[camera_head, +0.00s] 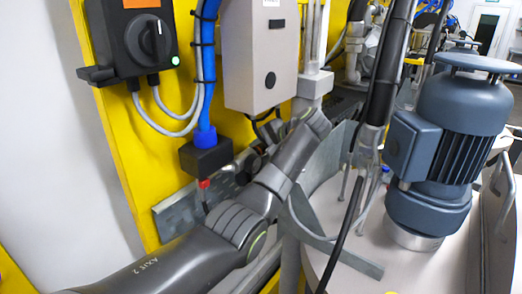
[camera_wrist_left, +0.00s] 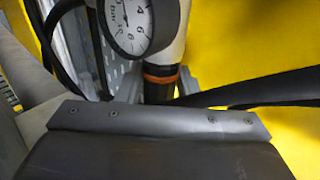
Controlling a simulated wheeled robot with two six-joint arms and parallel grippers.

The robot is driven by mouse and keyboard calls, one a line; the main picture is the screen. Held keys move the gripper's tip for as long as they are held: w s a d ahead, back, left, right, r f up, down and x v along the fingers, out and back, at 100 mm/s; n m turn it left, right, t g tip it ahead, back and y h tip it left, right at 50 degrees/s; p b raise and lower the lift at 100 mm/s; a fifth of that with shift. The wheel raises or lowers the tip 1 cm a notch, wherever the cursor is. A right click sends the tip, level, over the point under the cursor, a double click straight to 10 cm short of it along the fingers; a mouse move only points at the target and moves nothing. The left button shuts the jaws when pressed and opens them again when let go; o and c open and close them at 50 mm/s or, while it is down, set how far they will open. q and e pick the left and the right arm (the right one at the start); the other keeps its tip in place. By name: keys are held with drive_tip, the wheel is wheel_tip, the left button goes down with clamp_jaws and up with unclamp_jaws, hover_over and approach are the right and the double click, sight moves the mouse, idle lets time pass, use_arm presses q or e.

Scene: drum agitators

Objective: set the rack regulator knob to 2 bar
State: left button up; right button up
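A round white pressure gauge (camera_wrist_left: 129,20) shows at the top of the left wrist view, cut off by the frame. Its needle reading is too unclear to tell. Just right of and below it is a black cylinder with an orange ring (camera_wrist_left: 160,78), which looks like the regulator knob. Its lower end is hidden behind the grey plate of my left gripper. In the head view my left arm reaches up from the lower left, and its gripper (camera_head: 252,165) is largely hidden among dark parts by the yellow panel. Its fingers cannot be made out. My right gripper is not in view.
A black rotary switch box (camera_head: 144,42) and a grey box (camera_head: 261,55) are on the yellow panel. A blue hose (camera_head: 206,70) hangs between them. A blue-grey motor (camera_head: 450,130) stands on the drum lid (camera_head: 325,205) at right. Cables run close by.

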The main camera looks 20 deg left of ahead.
use_arm(q)
drive_tip(key=shift+c, duration=0.6)
drive_tip(key=shift+r+h+p, duration=0.25)
drive_tip(key=shift+h+p, duration=0.05)
drive_tip(key=shift+p, duration=0.7)
drive_tip(key=shift+f+g+h, duration=0.15)
drive_tip(key=shift+g+h, duration=0.15)
drive_tip(key=shift+h, duration=0.1)
drive_tip(key=o, duration=1)
